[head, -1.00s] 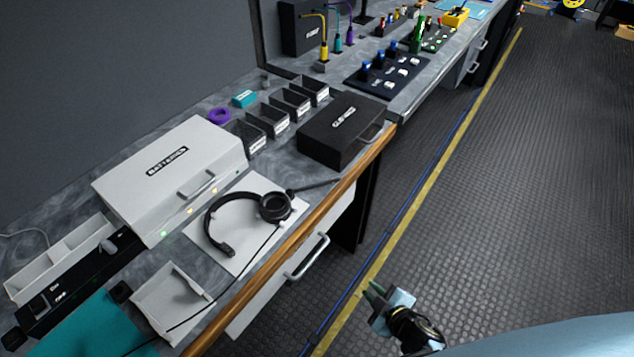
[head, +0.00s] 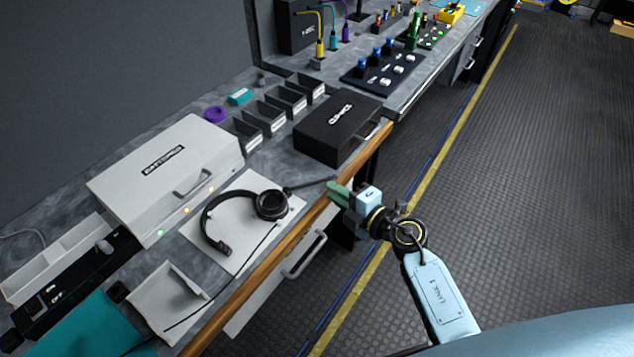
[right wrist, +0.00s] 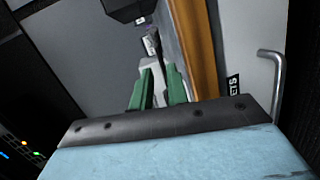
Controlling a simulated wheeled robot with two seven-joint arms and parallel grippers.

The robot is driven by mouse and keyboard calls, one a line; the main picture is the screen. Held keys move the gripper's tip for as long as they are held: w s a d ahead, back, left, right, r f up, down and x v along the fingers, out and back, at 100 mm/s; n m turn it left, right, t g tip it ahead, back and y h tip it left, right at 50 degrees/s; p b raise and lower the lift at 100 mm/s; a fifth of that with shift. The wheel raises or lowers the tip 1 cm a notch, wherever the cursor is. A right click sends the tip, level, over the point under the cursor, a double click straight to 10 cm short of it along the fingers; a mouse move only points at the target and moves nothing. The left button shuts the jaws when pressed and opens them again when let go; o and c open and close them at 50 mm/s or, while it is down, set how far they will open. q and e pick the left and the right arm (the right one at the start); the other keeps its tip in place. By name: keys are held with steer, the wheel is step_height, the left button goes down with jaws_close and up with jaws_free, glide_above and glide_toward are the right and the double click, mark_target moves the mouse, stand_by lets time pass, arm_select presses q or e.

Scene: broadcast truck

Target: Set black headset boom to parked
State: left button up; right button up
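The black headset (head: 211,229) lies on a white mat (head: 243,259) on the counter, with its round ear cup (head: 270,205) at the right. Its thin boom (head: 312,185) sticks out from the cup to the right, toward the wooden counter edge. My right gripper (head: 338,191), with green fingers, is at the counter edge close to the boom's tip; I cannot tell whether they touch. In the right wrist view its fingers (right wrist: 160,76) stand apart with nothing clearly between them, and a dark thin part, probably the boom, shows beyond. My left gripper is not in view.
A wooden rail (head: 262,284) runs along the counter's front, with a drawer handle (head: 303,257) below. A shallow white tray (head: 168,296) lies nearer. The floor at right is clear.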

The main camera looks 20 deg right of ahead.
mark_target(317, 181)
steer(key=b+x, duration=0.1)
steer(key=x, duration=0.5)
steer(key=shift+w+a+f, duration=0.1)
steer(key=shift+w+a, duration=0.05)
steer(key=shift+w, duration=0.2)
jaws_close()
